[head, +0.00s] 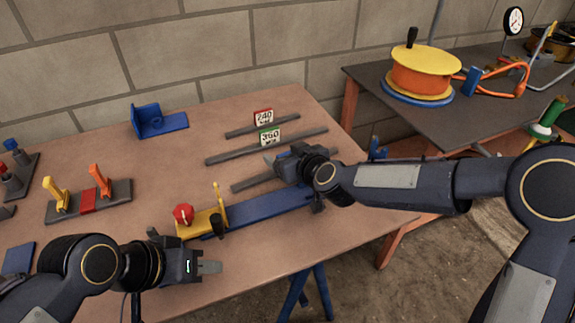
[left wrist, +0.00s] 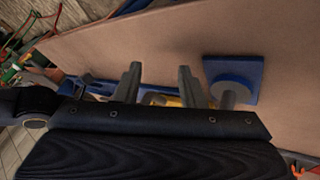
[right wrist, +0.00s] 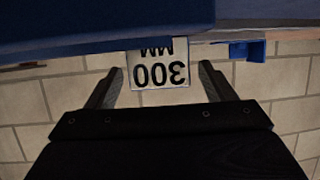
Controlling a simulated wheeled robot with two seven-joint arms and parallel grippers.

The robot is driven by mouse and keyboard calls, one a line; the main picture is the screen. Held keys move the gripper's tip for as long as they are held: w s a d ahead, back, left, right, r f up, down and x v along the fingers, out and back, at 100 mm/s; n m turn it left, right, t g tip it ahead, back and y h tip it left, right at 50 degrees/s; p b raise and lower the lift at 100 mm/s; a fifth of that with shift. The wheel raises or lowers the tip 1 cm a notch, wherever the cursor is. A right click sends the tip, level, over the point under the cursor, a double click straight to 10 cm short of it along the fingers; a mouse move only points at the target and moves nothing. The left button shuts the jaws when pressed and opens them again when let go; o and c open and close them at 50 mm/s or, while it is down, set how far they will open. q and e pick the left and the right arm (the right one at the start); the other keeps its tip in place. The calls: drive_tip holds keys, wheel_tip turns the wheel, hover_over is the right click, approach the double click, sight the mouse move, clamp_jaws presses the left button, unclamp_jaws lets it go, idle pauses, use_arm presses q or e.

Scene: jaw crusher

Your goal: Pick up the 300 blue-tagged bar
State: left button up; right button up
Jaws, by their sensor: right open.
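The 300 tag (right wrist: 160,70), white with black digits, appears upside down between the fingers in the right wrist view. A grey bar (head: 252,183) lies on the table in the head view, partly hidden by my right gripper (head: 274,160); its tag is hidden there. My right gripper (right wrist: 157,82) is open around the tag, and I cannot tell whether it touches. The 240 red-tagged bar (head: 285,121) and the 360 green-tagged bar (head: 225,157) lie behind. My left gripper (head: 210,267) is open and empty above the front edge; its spread fingers show in the left wrist view (left wrist: 159,82).
A blue and yellow fixture (head: 265,207) with a red knob lies at the table's front. A blue bracket (head: 158,121) stands at the back left. A grey base with yellow and orange levers (head: 65,208) is at the left. A second table (head: 445,125) holds an orange spool.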

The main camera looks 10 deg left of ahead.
drive_tip(key=shift+c, duration=0.2)
drive_tip(key=c, duration=1.2)
drive_tip(key=shift+c, duration=0.2)
drive_tip(key=shift+r, duration=0.1)
